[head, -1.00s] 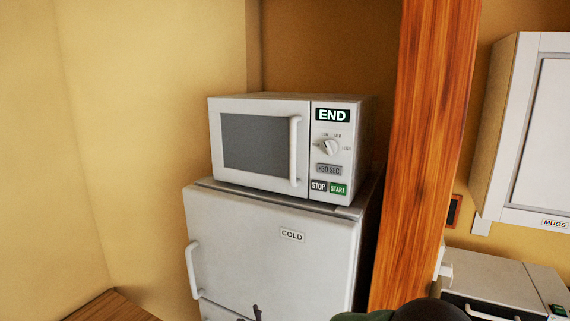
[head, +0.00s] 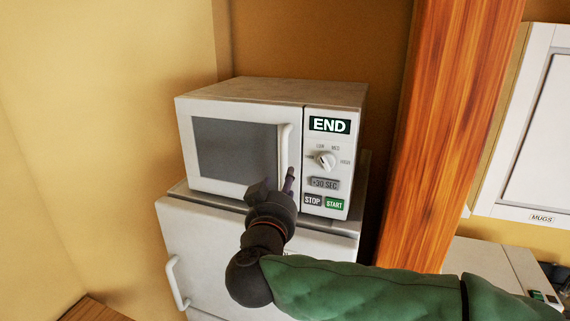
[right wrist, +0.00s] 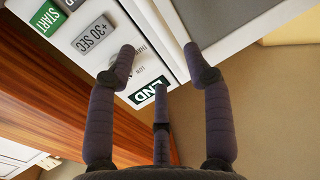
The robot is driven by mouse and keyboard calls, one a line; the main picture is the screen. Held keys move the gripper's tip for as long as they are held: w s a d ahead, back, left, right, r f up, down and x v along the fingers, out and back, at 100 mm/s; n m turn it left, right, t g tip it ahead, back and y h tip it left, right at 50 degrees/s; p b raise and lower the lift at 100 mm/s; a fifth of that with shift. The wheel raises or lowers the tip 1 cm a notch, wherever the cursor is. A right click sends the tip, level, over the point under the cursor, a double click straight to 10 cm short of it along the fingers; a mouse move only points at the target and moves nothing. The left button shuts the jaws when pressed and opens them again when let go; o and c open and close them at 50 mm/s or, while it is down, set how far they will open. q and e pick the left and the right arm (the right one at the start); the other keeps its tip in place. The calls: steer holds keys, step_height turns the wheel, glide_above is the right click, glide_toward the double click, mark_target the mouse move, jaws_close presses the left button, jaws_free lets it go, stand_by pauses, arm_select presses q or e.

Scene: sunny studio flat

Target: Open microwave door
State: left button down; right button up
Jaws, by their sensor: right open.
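The white microwave (head: 240,88) stands on top of the fridge. Its dark-windowed door (head: 233,150) is shut, and a white vertical handle (head: 284,150) runs along the door's right edge. My right gripper (head: 275,186) is open at the lower end of the handle, in front of the door's lower right corner, and hides part of it. In the right wrist view its fingers (right wrist: 160,62) are spread before the microwave front, with the control panel to the left. I cannot tell whether they touch the handle. My left gripper is not in view.
The control panel (head: 326,172) with dial and buttons is right of the handle. The fridge (head: 210,238) is below. A wooden post (head: 445,130) stands close on the right, with a wall cabinet (head: 540,130) beyond. Open space lies left of the microwave.

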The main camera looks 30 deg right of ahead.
mark_target(286, 169)
steer(key=x, duration=0.9)
steer(key=shift+p, duration=0.3)
jaws_close()
